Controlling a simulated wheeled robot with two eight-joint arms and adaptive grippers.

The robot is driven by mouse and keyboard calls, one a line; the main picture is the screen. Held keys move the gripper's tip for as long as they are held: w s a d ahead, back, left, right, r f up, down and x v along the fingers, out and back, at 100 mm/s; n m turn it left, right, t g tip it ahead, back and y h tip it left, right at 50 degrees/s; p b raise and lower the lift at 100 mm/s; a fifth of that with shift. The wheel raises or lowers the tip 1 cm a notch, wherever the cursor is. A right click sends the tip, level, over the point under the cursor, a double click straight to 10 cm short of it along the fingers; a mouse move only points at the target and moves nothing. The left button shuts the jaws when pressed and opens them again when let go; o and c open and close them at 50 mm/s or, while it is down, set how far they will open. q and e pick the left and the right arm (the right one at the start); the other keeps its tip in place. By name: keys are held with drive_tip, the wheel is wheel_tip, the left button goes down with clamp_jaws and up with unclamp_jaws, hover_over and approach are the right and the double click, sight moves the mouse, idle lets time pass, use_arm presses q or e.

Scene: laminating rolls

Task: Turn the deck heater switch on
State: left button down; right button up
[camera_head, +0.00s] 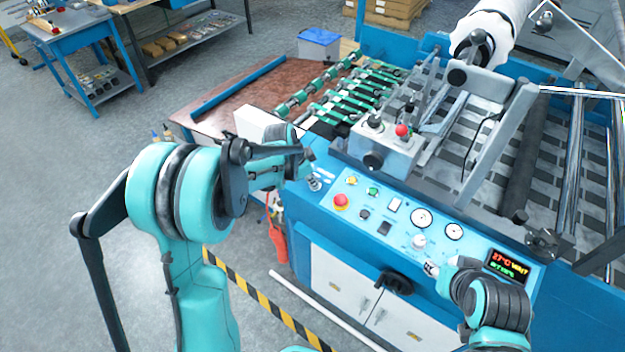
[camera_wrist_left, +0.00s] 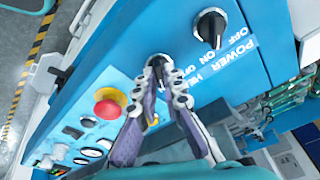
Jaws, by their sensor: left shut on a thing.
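The heater switch is a black rotary knob (camera_wrist_left: 160,62) on the blue control panel in the left wrist view. OFF and ON print and a label starting "HE" lie beside it, partly hidden by my fingers. My left gripper (camera_wrist_left: 163,82) is shut on this knob, one finger to each side. In the head view my left gripper (camera_head: 312,181) is at the left end of the panel (camera_head: 330,200) and hides most of the knob. My right gripper (camera_head: 433,268) hangs over the panel's right front; its fingers are too small to read.
A POWER knob (camera_wrist_left: 212,27) sits close beside the held one. A red emergency button (camera_head: 341,201) is just right of my left gripper. A lit display (camera_head: 508,265) reads 27°C. A red-knobbed control box (camera_head: 385,150) stands behind the panel.

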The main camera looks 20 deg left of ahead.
use_arm(q)
drive_tip(key=c, duration=1.6)
unclamp_jaws()
drive_tip(key=shift+c, duration=0.2)
drive_tip(key=v, duration=1.2)
